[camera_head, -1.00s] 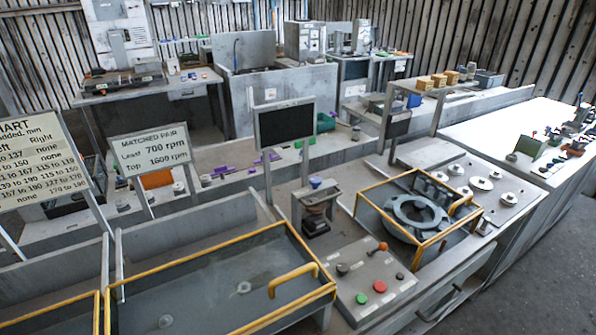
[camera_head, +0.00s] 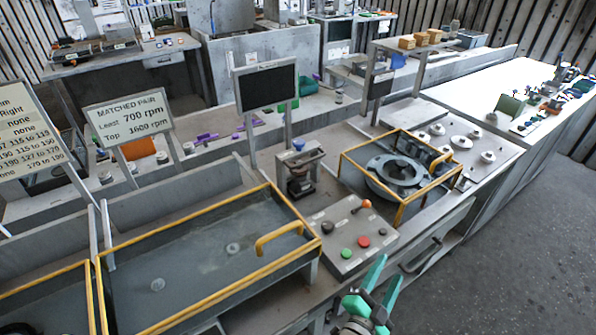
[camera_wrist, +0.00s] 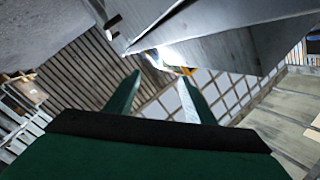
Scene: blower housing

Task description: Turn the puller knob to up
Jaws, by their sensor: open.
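A grey control panel (camera_head: 338,262) stands at the front of the bench. It carries a black knob (camera_head: 327,227), a lever with an orange tip (camera_head: 365,204), a green button (camera_head: 346,253) and a red button (camera_head: 364,241). The panel's labels are too small to read, so I cannot tell which control is the puller knob. My gripper (camera_head: 391,265), with green fingers, is open and empty in front of the panel's lower right edge, apart from the controls. In the wrist view its fingers (camera_wrist: 160,78) are spread with nothing between them; the panel's controls do not show there.
A yellow-railed tray (camera_head: 190,262) lies left of the panel. A yellow-framed guard (camera_head: 412,208) surrounds a round housing (camera_head: 396,172) behind it. A small press with a blue knob (camera_head: 299,145) and a dark screen (camera_head: 266,87) stand behind the panel. Floor at right is clear.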

